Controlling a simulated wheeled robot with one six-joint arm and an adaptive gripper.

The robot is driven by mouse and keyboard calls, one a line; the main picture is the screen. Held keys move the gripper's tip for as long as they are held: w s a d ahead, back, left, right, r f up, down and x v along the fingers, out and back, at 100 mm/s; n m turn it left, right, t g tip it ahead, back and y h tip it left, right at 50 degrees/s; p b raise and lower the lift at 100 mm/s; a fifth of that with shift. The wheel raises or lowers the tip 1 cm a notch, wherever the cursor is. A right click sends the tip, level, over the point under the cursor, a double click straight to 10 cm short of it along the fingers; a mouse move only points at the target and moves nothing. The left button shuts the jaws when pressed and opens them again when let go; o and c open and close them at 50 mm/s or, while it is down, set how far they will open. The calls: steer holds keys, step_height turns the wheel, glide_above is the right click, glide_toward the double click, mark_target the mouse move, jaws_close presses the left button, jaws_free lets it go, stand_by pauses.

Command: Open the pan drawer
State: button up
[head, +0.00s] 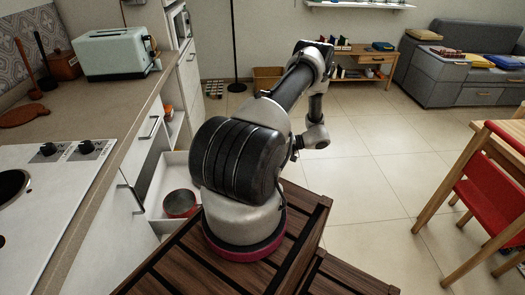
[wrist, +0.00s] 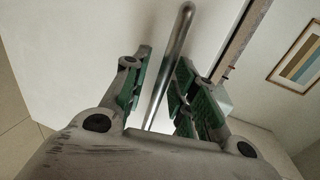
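In the head view a white drawer (head: 173,166) stands out from under the counter, with its inside showing. A red pan with a grey inside (head: 180,203) lies in it. The drawer's front is hidden behind my arm. In the wrist view my gripper (wrist: 160,85) is open, with green-padded fingers on either side of a metal bar handle (wrist: 180,35). There is a gap between the handle and the pads. A plain white panel (wrist: 90,40) lies behind the handle. In the head view my gripper is hidden behind my arm.
The counter holds a stove (head: 55,190) and a toaster (head: 112,52). Other cabinet fronts with dark handles line the left. Tiled floor (head: 370,190) is open to the right, up to a red chair (head: 490,175) and wooden table. A framed picture (wrist: 300,58) hangs in the wrist view.

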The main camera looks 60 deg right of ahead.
steer(key=v, duration=1.2)
steer(key=shift+f, duration=0.1)
stand_by(0.4)
